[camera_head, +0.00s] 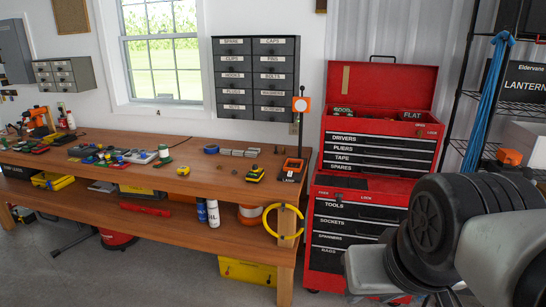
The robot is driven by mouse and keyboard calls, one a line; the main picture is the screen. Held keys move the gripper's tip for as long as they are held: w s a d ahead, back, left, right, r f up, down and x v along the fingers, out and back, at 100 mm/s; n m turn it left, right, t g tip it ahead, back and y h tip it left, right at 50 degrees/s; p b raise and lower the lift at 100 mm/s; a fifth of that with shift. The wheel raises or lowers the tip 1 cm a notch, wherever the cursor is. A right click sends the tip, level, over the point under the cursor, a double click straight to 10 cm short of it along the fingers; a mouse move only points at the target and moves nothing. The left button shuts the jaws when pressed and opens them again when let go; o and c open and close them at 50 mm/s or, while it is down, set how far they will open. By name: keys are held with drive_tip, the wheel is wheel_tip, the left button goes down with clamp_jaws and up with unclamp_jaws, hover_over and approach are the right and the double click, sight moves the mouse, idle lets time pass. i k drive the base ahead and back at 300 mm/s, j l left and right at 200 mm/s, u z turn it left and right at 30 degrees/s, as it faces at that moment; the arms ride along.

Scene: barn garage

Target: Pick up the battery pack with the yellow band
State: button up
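A small black and yellow pack (255,174), which looks like the battery pack with the yellow band, sits on the wooden workbench (215,185) near its front edge, toward the right end. It stands apart from the things around it. Large grey and black links of my arm fill the lower right of the view. My gripper's fingers do not show, so I cannot see whether they are open or shut. The pack is well to the left of my arm, and nothing touches it.
An orange and black device (292,170) stands right of the pack. A red tool chest (350,215) stands beside the bench. A yellow hose (283,222) hangs at the bench's end.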

sight(256, 174)
drive_tip(key=i+j+u, duration=0.25)
drive_tip(key=i, duration=0.45)
drive_tip(key=i+l+u, duration=0.1)
drive_tip(key=i+u, duration=0.15)
drive_tip(key=i, duration=0.45)
drive_tip(key=i+j+z, duration=0.45)
drive_tip(key=i, duration=0.25)
drive_tip(key=i+j+z, duration=0.5)
drive_tip(key=j, duration=0.35)
drive_tip(key=i, duration=0.1)
